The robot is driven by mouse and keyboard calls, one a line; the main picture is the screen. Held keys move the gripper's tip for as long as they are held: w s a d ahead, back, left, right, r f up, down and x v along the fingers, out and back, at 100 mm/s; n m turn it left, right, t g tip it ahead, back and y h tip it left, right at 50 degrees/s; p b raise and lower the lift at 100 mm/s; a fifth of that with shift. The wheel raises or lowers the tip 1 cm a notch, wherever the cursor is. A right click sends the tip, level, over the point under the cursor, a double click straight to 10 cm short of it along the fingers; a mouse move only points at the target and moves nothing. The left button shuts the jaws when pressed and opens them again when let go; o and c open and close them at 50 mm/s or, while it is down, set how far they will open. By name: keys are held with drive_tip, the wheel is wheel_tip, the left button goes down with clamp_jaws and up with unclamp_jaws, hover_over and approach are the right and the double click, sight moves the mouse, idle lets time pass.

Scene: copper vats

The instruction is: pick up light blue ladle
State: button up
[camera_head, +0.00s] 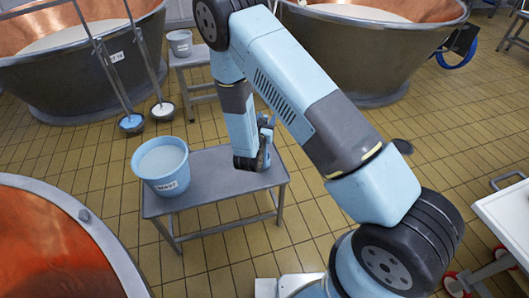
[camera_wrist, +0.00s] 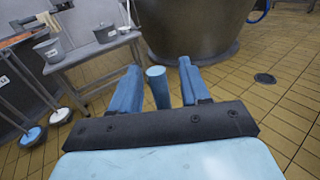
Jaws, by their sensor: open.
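Two long-handled ladles lean against the left copper vat in the head view. The light blue ladle (camera_head: 131,123) is the left one, its blue-filled bowl low near the floor; it also shows at the left of the wrist view (camera_wrist: 30,137). A paler ladle (camera_head: 162,110) hangs just right of it. My gripper (camera_head: 266,121) is above the low metal table, well to the right of both ladles, with its fingers apart. A blue cylindrical piece (camera_wrist: 157,85) with a pale end shows between the fingers; I cannot tell whether it is loose.
A light blue bucket (camera_head: 161,166) with pale contents stands on the low metal table (camera_head: 219,183). A grey bucket (camera_head: 180,42) is on a stand behind. Copper vats (camera_head: 55,60) stand at left, right and front left. Tiled floor is open between table and ladles.

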clamp_jaws()
idle(0.3)
drive_tip(key=shift+r, duration=0.15)
